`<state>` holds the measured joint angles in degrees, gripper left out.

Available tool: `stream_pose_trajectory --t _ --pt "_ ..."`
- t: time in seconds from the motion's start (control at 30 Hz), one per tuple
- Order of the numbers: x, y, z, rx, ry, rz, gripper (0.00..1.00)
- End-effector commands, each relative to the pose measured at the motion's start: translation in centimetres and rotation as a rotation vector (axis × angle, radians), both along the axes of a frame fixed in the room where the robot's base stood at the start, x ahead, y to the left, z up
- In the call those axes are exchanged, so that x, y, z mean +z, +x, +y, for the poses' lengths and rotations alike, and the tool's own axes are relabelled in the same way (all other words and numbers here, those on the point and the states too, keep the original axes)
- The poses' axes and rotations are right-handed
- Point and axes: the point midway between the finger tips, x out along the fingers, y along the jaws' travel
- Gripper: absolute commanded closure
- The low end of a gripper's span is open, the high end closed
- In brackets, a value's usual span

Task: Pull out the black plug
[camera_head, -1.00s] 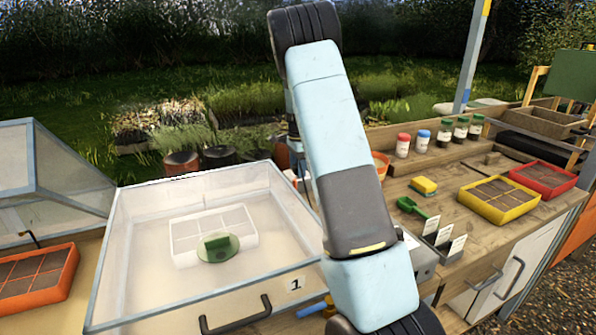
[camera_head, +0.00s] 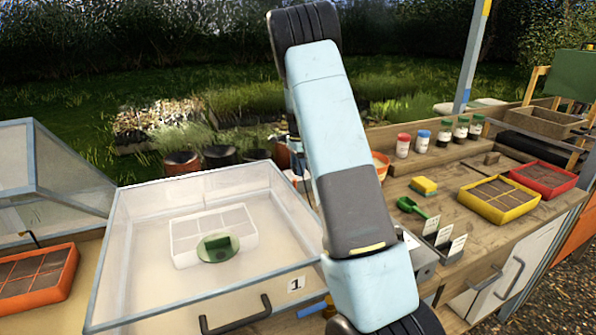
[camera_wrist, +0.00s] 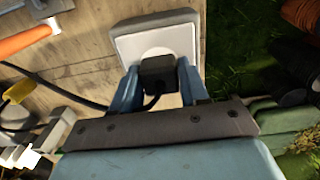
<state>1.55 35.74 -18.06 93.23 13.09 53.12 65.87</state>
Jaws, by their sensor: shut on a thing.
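The black plug (camera_wrist: 158,74) is in the middle of the wrist view, in front of the round face of a white socket (camera_wrist: 155,42). A black cord hangs from it. The two blue fingers of my gripper (camera_wrist: 157,82) stand on either side of the plug and are shut on it. I cannot tell from this angle whether the plug is seated fully in the socket. In the head view my arm crosses the middle and the plug, socket and gripper are out of sight.
The socket is mounted on a wooden board (camera_wrist: 85,58). A black cable (camera_wrist: 62,92) runs at left below an orange bar (camera_wrist: 25,40). In the head view a clear-lidded box (camera_head: 130,240) stands left of my arm, and a bench with a yellow tray (camera_head: 497,203) right.

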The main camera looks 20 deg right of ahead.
Motion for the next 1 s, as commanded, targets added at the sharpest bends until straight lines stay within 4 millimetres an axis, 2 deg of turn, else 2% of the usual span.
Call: stream_pose_trajectory --t 1.0 --pt "2.7 0.0 -0.1 0.0 -0.001 -0.001 1.0"
